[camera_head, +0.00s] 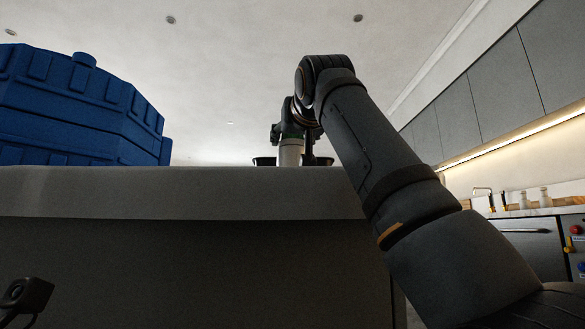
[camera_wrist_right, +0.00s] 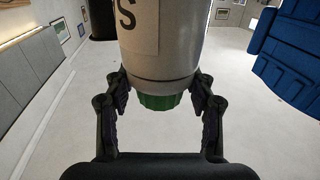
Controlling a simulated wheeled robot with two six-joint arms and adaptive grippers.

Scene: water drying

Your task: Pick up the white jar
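My right gripper (camera_wrist_right: 160,85) has one finger on each side of the jar near the lid. The fingers are very close to its sides; firm contact cannot be made out. In the head view my right gripper (camera_head: 292,143) is partly hidden by its arm. My left gripper is not clearly seen.
A pale counter (camera_head: 180,190) runs across the head view. A large blue container (camera_head: 75,110) stands on its left; a dark vessel (camera_head: 265,161) shows behind the jar. Grey cabinets (camera_head: 500,80) and another worktop lie at the right.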

